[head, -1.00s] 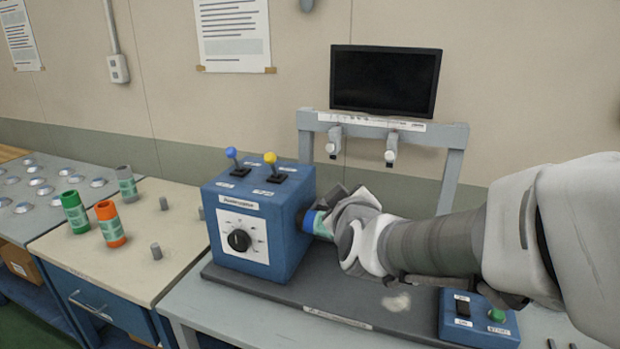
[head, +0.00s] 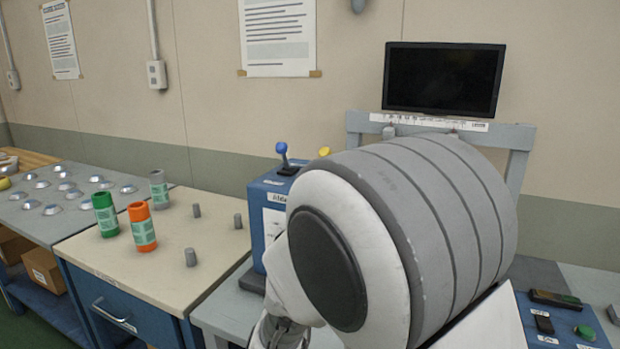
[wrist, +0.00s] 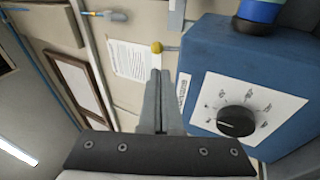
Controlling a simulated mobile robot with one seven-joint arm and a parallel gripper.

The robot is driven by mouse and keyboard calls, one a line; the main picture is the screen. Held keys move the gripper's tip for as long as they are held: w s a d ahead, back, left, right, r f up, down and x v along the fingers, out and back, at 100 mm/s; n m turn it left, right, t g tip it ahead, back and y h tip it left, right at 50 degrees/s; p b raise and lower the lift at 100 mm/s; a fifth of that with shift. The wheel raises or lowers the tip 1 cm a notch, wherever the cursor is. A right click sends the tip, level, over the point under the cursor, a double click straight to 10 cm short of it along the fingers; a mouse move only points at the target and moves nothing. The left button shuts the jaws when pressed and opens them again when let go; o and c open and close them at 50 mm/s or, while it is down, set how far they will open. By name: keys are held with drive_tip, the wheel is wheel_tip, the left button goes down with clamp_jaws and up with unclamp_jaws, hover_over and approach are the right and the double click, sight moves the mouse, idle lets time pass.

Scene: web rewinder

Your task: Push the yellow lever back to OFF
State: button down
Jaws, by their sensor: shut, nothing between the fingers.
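The yellow lever's round knob (head: 324,151) shows just above my arm in the head view; its shaft and base are hidden there. In the wrist view the yellow knob (wrist: 156,46) stands out from the blue control box (wrist: 225,50), just beyond my fingertips. My gripper (wrist: 160,73) is shut and empty, beside the box's lever face. I cannot tell whether it touches the lever. The blue lever (head: 281,149) stands upright on the box in the head view. My gripper is hidden behind my arm there.
A black dial (wrist: 236,121) is on the box's front. A switch panel (head: 560,325) lies at lower right. Green (head: 105,215) and orange (head: 142,227) tubes stand on the left bench (head: 150,265). A dark monitor (head: 443,80) is mounted behind. My arm blocks the middle.

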drive_tip(key=shift+s+a+f, duration=0.25)
drive_tip(key=shift+s+a, duration=0.05)
drive_tip(key=shift+a, duration=0.25)
drive_tip(key=shift+w+d, duration=0.1)
drive_tip(key=x, duration=0.7)
drive_tip(key=b+x, duration=0.1)
drive_tip(key=x, duration=0.6)
drive_tip(key=shift+r+b, duration=0.2)
drive_tip(key=shift+b, duration=0.1)
drive_tip(key=shift+r+p, duration=0.2)
drive_tip(key=shift+p, duration=0.25)
